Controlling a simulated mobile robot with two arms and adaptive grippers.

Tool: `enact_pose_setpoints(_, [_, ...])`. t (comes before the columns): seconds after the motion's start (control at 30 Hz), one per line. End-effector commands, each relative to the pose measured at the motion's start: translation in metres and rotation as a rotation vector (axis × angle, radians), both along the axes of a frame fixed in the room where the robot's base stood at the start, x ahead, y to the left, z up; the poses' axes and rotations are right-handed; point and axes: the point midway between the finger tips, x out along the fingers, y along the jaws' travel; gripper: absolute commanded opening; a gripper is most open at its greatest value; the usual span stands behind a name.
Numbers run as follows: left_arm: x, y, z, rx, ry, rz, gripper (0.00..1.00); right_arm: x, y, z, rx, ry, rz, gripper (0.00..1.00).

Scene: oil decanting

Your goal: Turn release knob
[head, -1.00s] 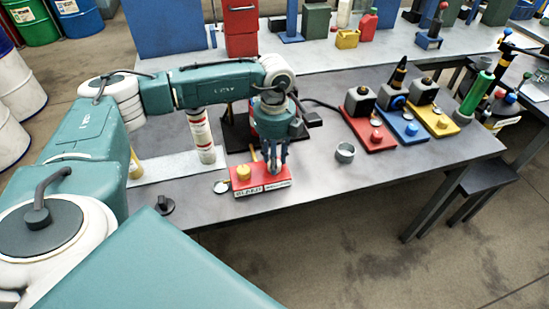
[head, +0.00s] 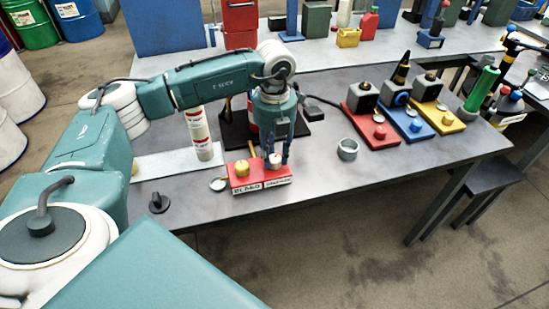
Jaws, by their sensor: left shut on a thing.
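A red block (head: 257,183) near the front edge of the table carries a yellow knob (head: 241,168) on its left and a pale knob (head: 275,161) on its right. Two white labels are on its front; their small print is hard to read, so I cannot tell from them which is the release knob. My left gripper (head: 276,158) points down over the right side of the block. Its two dark fingers are shut on the pale knob, one on each side. My right gripper is not in view.
A white-and-red cylinder (head: 204,140) stands left of my gripper. A grey ring (head: 347,149) lies to the right. Red (head: 371,132), blue and yellow bases with knobs stand farther right. A black knob-like part (head: 158,203) lies at the front left.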

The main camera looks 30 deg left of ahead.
Motion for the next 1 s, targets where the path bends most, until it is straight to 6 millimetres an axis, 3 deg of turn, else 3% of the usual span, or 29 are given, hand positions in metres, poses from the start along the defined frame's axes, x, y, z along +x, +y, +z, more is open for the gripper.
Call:
enact_pose_setpoints(0.6, [0.004,0.000,0.003,0.003,-0.014,-0.566,0.04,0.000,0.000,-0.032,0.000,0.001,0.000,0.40])
enact_pose_setpoints(1.0, [0.004,0.000,0.004,0.002,-0.015,-0.803,0.04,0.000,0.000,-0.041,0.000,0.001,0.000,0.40])
